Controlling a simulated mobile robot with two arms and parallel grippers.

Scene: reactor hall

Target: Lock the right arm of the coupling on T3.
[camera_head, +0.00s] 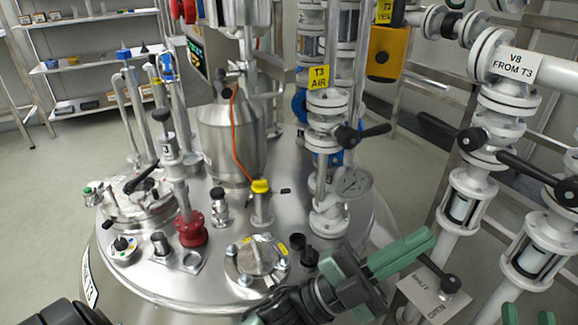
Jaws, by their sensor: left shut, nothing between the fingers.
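The steel vessel lid of T3 (330,262) fills the middle, and a label ending in T3 (90,284) is on its side. Several fittings stand on the lid: a yellow-capped one (261,204), a silver one with a dark top (219,207), and a red-based one (191,229). I cannot tell which is the coupling, and no lock arm shows clearly. My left gripper (428,240) is shut and empty, with green fingers pointing right, in front of the lid's right edge. My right gripper (528,316) shows only two separated green fingertips at the bottom edge.
A valve with a T3 AIR tag (319,78), black handle and gauge (352,182) rises at the lid's right. White pipes with black-knobbed handles, one labelled V8 FROM T3 (514,66), crowd the right. A shelf (95,65) stands back left; the floor there is clear.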

